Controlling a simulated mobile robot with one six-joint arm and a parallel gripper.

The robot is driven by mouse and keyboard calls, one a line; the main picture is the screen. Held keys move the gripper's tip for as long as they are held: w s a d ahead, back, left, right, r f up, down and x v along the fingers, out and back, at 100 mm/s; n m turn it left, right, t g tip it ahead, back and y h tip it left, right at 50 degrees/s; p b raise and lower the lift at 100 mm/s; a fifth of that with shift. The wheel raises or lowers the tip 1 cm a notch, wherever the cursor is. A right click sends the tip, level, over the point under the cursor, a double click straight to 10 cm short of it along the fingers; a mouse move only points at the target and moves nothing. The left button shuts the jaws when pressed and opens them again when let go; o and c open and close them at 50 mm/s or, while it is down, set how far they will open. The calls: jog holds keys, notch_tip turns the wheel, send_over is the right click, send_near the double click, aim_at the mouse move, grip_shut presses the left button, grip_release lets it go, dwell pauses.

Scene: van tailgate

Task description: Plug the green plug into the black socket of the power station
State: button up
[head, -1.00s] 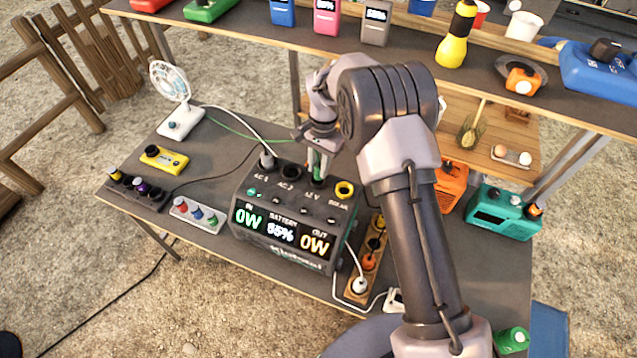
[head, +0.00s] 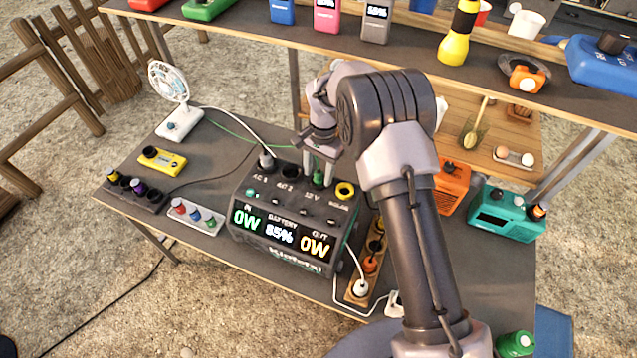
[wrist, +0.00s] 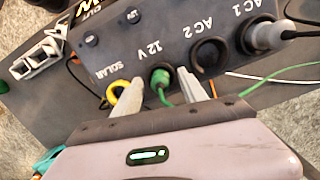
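The power station (head: 285,215) stands on the table with its sockets on top. The green plug (head: 318,180) sits upright in the socket marked 12 V, and also shows in the wrist view (wrist: 160,78); a dark rim shows around it. Its green cord (wrist: 285,75) trails right in the wrist view. The black AC 2 socket (wrist: 210,52) beside it is empty. The yellow SOLAR socket (wrist: 122,90) is on the other side. My gripper (wrist: 163,88) is open, with one finger on each side of the green plug and gaps between.
A grey plug (wrist: 268,36) with a dark cord fills AC 1. A fan (head: 175,100), yellow meter (head: 163,161) and socket strips stand left. An orange box (head: 452,185) and teal radio (head: 507,215) stand right. The shelf (head: 400,35) runs close behind my arm.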

notch_tip(320, 180, up, 17)
jog(key=w+d+p, duration=0.1)
jog(key=w+p, duration=0.1)
jog(key=p, duration=0.1)
jog(key=shift+r, duration=0.15)
jog(key=s+d+r+t+y+b, duration=0.1)
jog(key=s+d+r+t+b, duration=0.1)
jog(key=s+d+r+b, duration=0.4)
jog(key=s+d+r+t+b, duration=0.2)
jog(key=s+d+b, duration=0.2)
jog(key=s, duration=0.5)
jog(key=s+d+f+t+b, duration=0.1)
jog(key=s+d+f+b, duration=0.1)
jog(key=s, duration=0.6)
jog(key=s+d+f+n+t+b, duration=0.1)
jog(key=s+f+t+b, duration=0.1)
jog(key=s+f+b, duration=0.2)
jog(key=s+f, duration=0.2)
jog(key=s, duration=0.2)
jog(key=shift+s+d+f, duration=0.25)
jog(key=shift+d+f, duration=0.1)
jog(key=shift+f, duration=0.05)
